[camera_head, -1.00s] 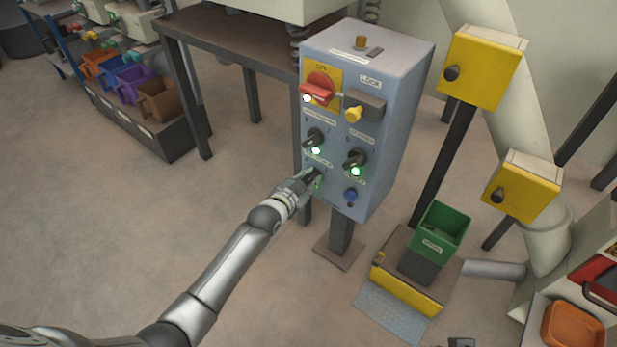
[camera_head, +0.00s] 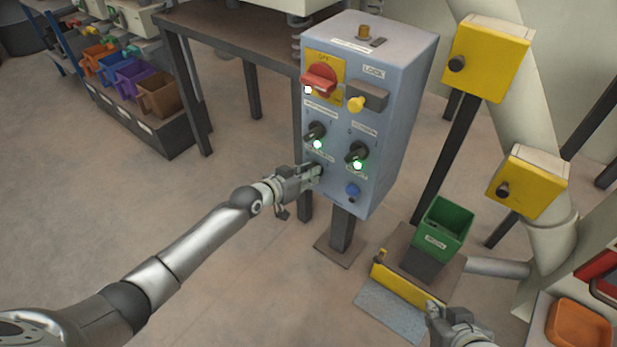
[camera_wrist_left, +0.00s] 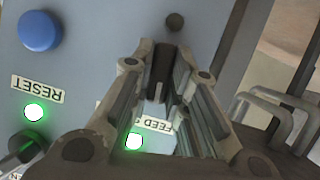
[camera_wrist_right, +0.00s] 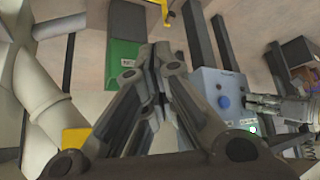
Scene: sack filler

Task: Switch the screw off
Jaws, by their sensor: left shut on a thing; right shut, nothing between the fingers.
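The blue-grey control box (camera_head: 395,120) stands on a post in the head view. My left gripper (camera_wrist_left: 163,85) is shut on a dark knob (camera_wrist_left: 162,62) at the lower left of the panel, also seen in the head view (camera_head: 317,171). The partly covered label beside the knob reads "FEED S" (camera_wrist_left: 153,123). A small round lamp (camera_wrist_left: 174,21) on the knob's other side is dark. My right gripper (camera_head: 433,309) is shut and empty, low and away from the box; its closed fingers fill the middle of the right wrist view (camera_wrist_right: 155,65).
Two dark switches above, left (camera_head: 316,131) and right (camera_head: 357,152), have lit green lamps. A red main switch (camera_head: 318,78), yellow lock knob (camera_head: 355,104) and blue reset button (camera_head: 352,191) share the panel. A green bin (camera_head: 445,226) stands right of the box.

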